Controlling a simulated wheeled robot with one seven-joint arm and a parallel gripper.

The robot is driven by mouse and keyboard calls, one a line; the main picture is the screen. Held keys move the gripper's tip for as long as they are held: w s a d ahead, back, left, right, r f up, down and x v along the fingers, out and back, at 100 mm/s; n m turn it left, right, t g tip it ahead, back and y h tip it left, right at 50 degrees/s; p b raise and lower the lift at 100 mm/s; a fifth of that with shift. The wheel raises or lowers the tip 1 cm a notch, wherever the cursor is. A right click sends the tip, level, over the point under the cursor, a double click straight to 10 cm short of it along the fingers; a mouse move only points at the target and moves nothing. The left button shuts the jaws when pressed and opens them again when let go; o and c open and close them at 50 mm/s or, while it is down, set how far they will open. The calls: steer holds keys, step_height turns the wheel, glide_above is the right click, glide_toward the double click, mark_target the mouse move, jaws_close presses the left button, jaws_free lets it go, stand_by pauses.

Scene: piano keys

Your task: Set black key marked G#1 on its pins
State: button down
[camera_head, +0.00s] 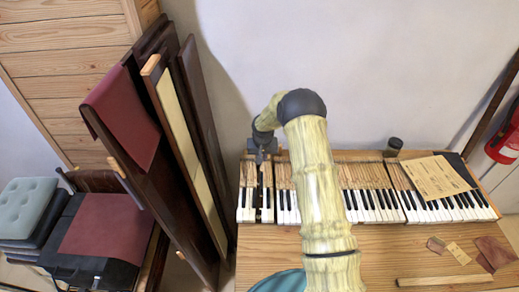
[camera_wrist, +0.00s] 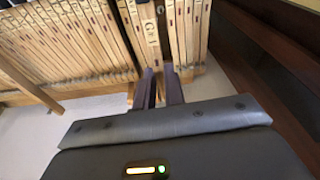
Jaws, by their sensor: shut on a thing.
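The key marked G#1 (camera_wrist: 150,32) is a pale wooden stick with its label up, in the wrist view. My gripper (camera_wrist: 160,74) has its two dark fingers closed around the near part of this key, and the key's black front is mostly hidden between them. In the head view my gripper (camera_head: 262,158) is over the left end of the keyboard, above a dark gap among the first keys. The pins under the key are hidden, and I cannot tell whether the key sits on them.
The keyboard (camera_head: 340,178) runs right along the wooden bench (camera_head: 330,250). Dark panels (camera_head: 190,150) lean close at the left. A small dark cylinder (camera_head: 394,145) stands behind the keys. A brown card (camera_head: 437,177) lies across the right keys. A wooden strip (camera_head: 445,281) lies in front.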

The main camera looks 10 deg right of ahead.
steer(key=shift+w, duration=0.15)
steer(key=shift+r, duration=0.1)
steer(key=shift+s+b+x, duration=0.25)
steer(key=shift+b+x, duration=0.45)
steer(key=shift+x, duration=0.5)
steer(key=shift+s+b+x, duration=0.3)
steer(key=shift+b+x, duration=0.45)
steer(key=shift+x, duration=0.5)
steer(key=shift+s+b+x, duration=0.25)
steer(key=shift+b+x, duration=0.45)
steer(key=shift+x, duration=0.5)
steer(key=shift+s+b, duration=0.1)
steer(key=shift+b, duration=0.5)
steer(key=shift+f+b, duration=0.45)
steer(key=shift+f, duration=0.25)
steer(key=c, duration=1.8)
jaws_free()
